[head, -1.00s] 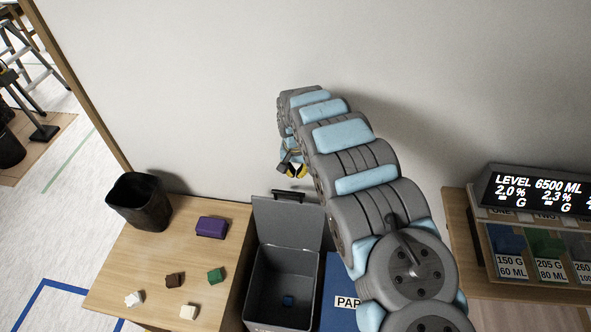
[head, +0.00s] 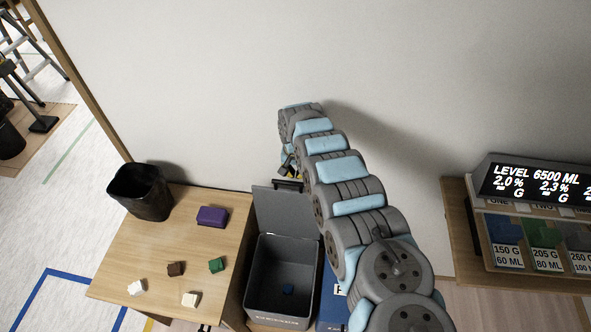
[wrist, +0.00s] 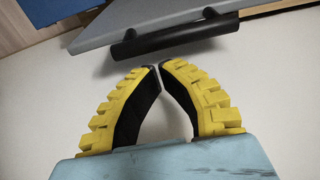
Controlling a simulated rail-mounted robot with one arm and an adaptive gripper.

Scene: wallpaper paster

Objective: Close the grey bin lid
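The grey bin (head: 283,272) stands open on the floor between the wooden table and a blue bin. Its grey lid (head: 282,215) is raised upright at the back, near the wall. The lid's black handle (head: 289,185) is on its top edge. The handle also shows in the wrist view (wrist: 175,40), just beyond my fingertips. My gripper (wrist: 160,67) has yellow-backed black fingers with the tips nearly meeting and nothing between them. In the head view my gripper (head: 290,166) is just above the handle, partly hidden by my arm.
A blue bin (head: 332,305) stands right of the grey bin, partly behind my arm. The wooden table (head: 165,265) at left holds a black basket (head: 141,192), a purple block (head: 212,217) and several small pieces.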

